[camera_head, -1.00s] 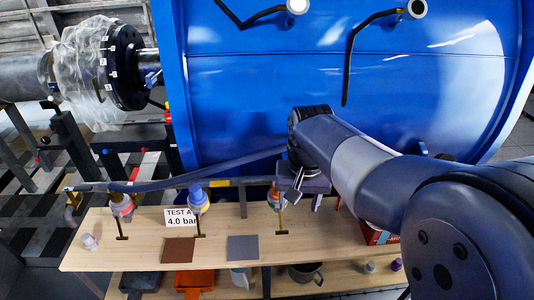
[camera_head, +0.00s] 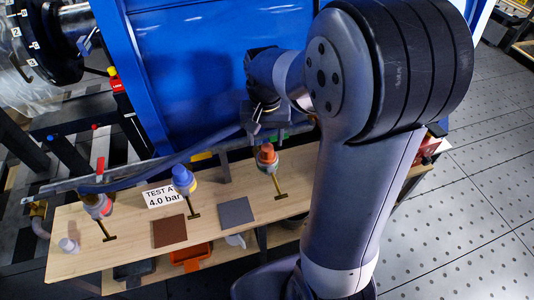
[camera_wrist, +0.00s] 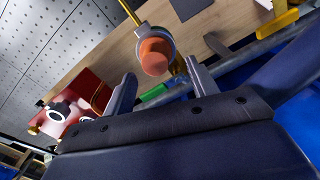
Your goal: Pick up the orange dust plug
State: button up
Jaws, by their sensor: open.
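My gripper (camera_head: 256,126) is open and empty, just behind and above the plug in the head view. Its two fingers show in the wrist view (camera_wrist: 162,84), apart from the plug.
A blue-capped fitting (camera_head: 184,180) and a red-ringed one (camera_head: 98,206) stand to the left. A brown mat (camera_head: 169,231), a grey mat (camera_head: 236,212) and a "TEST AT 4.0 bar" sign (camera_head: 160,197) lie near. A rail runs behind; a large blue housing (camera_head: 185,80) stands beyond.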

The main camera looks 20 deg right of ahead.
aim_at(267, 147)
jog(key=f, duration=0.4)
jog(key=shift+s+d+p, duration=0.15)
jog(key=shift+s+p, duration=0.1)
jog(key=shift+p, duration=0.05)
jog(key=shift+c, duration=0.3)
jog(key=c, duration=0.7)
